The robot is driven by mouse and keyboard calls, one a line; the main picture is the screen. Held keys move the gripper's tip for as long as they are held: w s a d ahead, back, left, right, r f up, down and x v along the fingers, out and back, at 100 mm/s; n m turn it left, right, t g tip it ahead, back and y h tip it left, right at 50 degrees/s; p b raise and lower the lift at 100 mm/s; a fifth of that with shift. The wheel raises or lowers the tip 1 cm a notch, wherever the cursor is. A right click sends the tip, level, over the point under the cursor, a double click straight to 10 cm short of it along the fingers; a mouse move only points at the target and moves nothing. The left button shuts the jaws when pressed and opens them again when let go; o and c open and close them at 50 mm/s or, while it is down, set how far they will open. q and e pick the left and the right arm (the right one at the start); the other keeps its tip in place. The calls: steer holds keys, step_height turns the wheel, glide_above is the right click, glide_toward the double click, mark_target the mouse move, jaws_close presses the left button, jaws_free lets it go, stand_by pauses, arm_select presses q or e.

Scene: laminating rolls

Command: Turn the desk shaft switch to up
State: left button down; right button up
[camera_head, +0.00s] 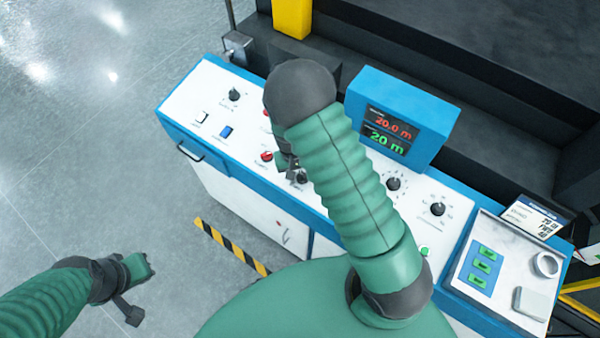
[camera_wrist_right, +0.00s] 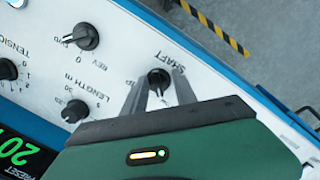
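The shaft switch is a black knob (camera_wrist_right: 158,79) beside the label SHAFT on the white desk panel, seen in the right wrist view. A light mark on the knob points toward the gripper side. My right gripper (camera_wrist_right: 160,88) is open, with one grey finger on each side of the knob; I cannot tell if they touch it. In the head view the knob (camera_head: 300,177) shows just beside my right arm, which hides much of the right gripper (camera_head: 287,162). My left gripper (camera_head: 135,290) hangs over the floor at lower left, away from the desk; its opening is unclear.
The wrist view shows a REV/FWD knob (camera_wrist_right: 86,37) and a length knob (camera_wrist_right: 75,111) near the shaft knob. A blue display box (camera_head: 392,117) stands on the desk's back. A tray (camera_head: 505,262) is at right. Grey floor (camera_head: 90,150) is clear at left.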

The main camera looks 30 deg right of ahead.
steer(key=shift+w, duration=0.2)
steer(key=shift+c, duration=1.9)
steer(key=shift+d, duration=0.2)
steer(key=shift+c, duration=1.3)
steer(key=shift+s+d, duration=0.1)
steer(key=shift+d, duration=0.2)
jaws_close()
steer(key=shift+a+m, duration=0.3)
steer(key=shift+d+r+m, duration=0.1)
steer(key=shift+d+m, duration=0.15)
steer(key=shift+m, duration=0.65)
steer(key=m, duration=0.2)
steer(key=shift+a+m+t, duration=0.1)
steer(key=shift+m+t, duration=0.2)
steer(key=shift+m, duration=0.9)
steer(key=m, duration=0.5)
steer(key=shift+r+t+y+p, duration=0.1)
steer(key=shift+t+y+p, duration=0.2)
steer(key=shift+y+p, duration=0.1)
arm_select(q)
steer(key=shift+w+d+r+p, duration=0.1)
steer(key=shift+r+p, duration=0.1)
steer(key=shift+r, duration=0.2)
steer(key=shift+w+d+r+p, duration=0.1)
steer(key=shift+r+p, duration=0.1)
steer(key=shift+r, duration=0.15)
arm_select(e)
steer(key=m, duration=0.6)
steer(key=shift+t, duration=0.4)
